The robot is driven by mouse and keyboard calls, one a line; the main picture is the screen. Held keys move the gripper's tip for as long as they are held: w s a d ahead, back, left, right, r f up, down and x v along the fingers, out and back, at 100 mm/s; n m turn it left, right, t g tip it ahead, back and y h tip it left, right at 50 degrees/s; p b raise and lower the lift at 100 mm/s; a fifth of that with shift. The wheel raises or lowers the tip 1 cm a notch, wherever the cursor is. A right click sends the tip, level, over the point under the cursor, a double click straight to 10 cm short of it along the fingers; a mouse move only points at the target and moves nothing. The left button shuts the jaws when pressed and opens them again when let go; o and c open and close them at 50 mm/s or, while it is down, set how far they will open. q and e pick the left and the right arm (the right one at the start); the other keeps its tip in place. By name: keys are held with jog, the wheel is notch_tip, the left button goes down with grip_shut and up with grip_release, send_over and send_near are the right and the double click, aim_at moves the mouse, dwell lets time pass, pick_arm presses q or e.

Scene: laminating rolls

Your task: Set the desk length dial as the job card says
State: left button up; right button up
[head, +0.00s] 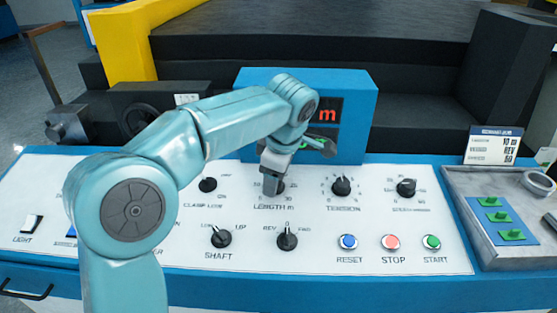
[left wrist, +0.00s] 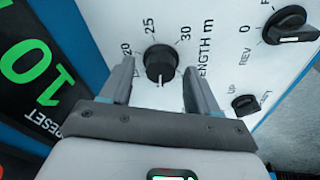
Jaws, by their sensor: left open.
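The LENGTH m dial, a round black knob (left wrist: 160,63), sits on the white panel with 20, 25 and 30 printed around it. A small pale mark shows at its lower edge in the left wrist view. My left gripper (left wrist: 158,92) is open, one finger on each side of the knob, with no clear contact. In the head view my left gripper (head: 272,188) is over the dial and hides most of it. A display (left wrist: 50,80) reads PRESET with a green 10. The job card (head: 493,146) stands at the right, with small print that seems to include 10 m, REV and 50.
The TENSION knob (head: 341,186) is right of the dial, and the REV/FWD knob (head: 287,239) is below it. RESET (head: 348,242), STOP (head: 391,242) and START (head: 431,242) buttons are at lower right. The blue display housing (head: 355,110) rises behind the dial. A grey tray (head: 465,205) is at right.

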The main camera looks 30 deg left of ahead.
pick_arm(q)
jog(key=p+v, duration=0.4)
jog(key=v, duration=1.2)
